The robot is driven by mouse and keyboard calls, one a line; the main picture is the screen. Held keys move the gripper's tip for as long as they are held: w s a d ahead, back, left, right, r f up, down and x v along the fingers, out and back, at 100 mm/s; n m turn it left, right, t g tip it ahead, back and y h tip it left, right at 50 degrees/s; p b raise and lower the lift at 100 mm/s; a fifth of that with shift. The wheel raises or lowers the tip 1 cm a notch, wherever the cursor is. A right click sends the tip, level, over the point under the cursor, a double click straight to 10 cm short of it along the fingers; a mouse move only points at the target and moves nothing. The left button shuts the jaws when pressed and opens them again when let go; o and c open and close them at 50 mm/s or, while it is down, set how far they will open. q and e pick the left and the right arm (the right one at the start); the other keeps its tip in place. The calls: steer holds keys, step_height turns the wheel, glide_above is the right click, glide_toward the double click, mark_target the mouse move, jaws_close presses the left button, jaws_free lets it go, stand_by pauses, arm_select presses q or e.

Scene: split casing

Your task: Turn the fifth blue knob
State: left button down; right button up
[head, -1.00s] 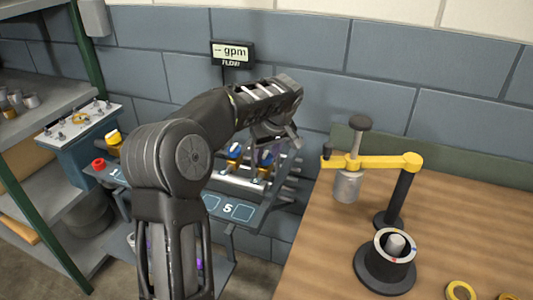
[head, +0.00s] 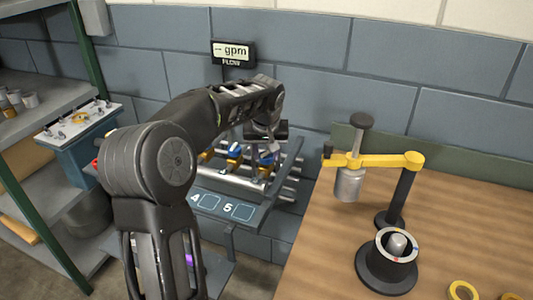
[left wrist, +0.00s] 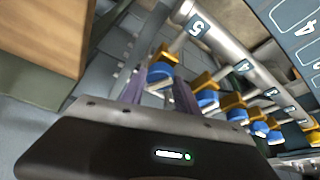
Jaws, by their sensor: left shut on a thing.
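A row of blue knobs with yellow parts sits along a pipe rack. The fifth blue knob (left wrist: 159,76) is the one nearest the tag "5" (left wrist: 197,27) in the left wrist view; it also shows at the right end of the row in the head view (head: 267,158). My left gripper (left wrist: 158,88) has its purple fingers on either side of this knob and is shut on it. In the head view the left gripper (head: 264,143) points down over the knob, and its fingertips are hard to make out. The fourth blue knob (left wrist: 206,98) is beside it, free. My right gripper is not in view.
A panel with squares marked 4 and 5 (head: 225,207) lies in front of the rack. A flow display (head: 233,53) is above, on the wall. A wooden table (head: 330,245) with a yellow-armed stand (head: 375,160) is at the right. Shelves (head: 40,115) stand at the left.

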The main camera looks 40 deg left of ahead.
arm_select(q)
steer(key=m, duration=0.2)
steer(key=m+h+p, duration=0.1)
steer(key=m, duration=0.1)
steer(key=m+t+h, duration=0.1)
steer(key=m, duration=0.1)
steer(key=shift+a+r+p, duration=0.1)
steer(key=shift+a+p, duration=0.15)
steer(key=shift+p, duration=0.1)
steer(key=m+h, duration=0.1)
steer(key=m, duration=0.2)
steer(key=m+h+p, duration=0.1)
steer(key=m+h, duration=0.1)
steer(key=m, duration=0.2)
steer(key=shift+a+g, duration=0.1)
steer(key=shift+g, duration=0.2)
steer(key=c, duration=0.9)
jaws_free()
steer(key=v, duration=0.7)
steer(key=shift+s+r, duration=0.1)
steer(key=shift+r, duration=0.15)
